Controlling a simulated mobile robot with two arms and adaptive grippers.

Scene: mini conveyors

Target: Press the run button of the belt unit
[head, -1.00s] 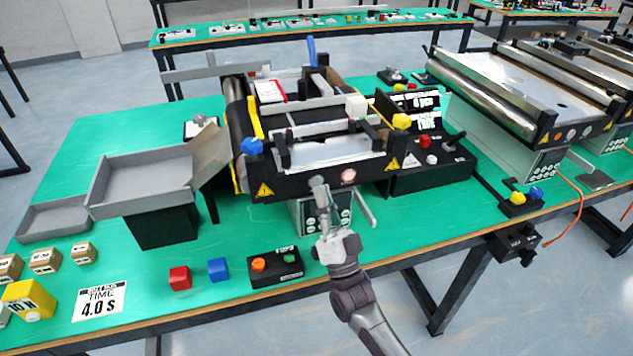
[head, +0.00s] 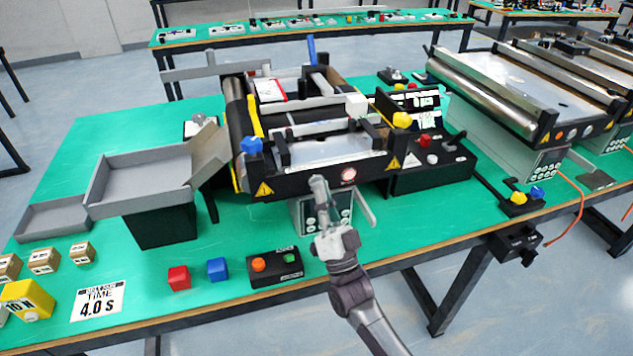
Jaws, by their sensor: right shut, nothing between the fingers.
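The belt unit (head: 270,187) is a black-framed mini conveyor in the middle of the green table. Under its front edge is a grey control panel (head: 344,212) with several small round white buttons. A round lit button or lamp (head: 348,174) sits on the black front rail. My right gripper (head: 318,182) is shut and empty, held upright in front of the panel. It covers part of the panel, and I cannot tell whether it touches a button. I cannot read which button is run. My left gripper is not in view.
A black box with an orange and a green button (head: 275,267) lies at the front edge. Red (head: 179,278) and blue (head: 217,268) cubes lie left of it. A grey tray (head: 145,180) stands left. A black switch box (head: 430,170) stands right of the unit.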

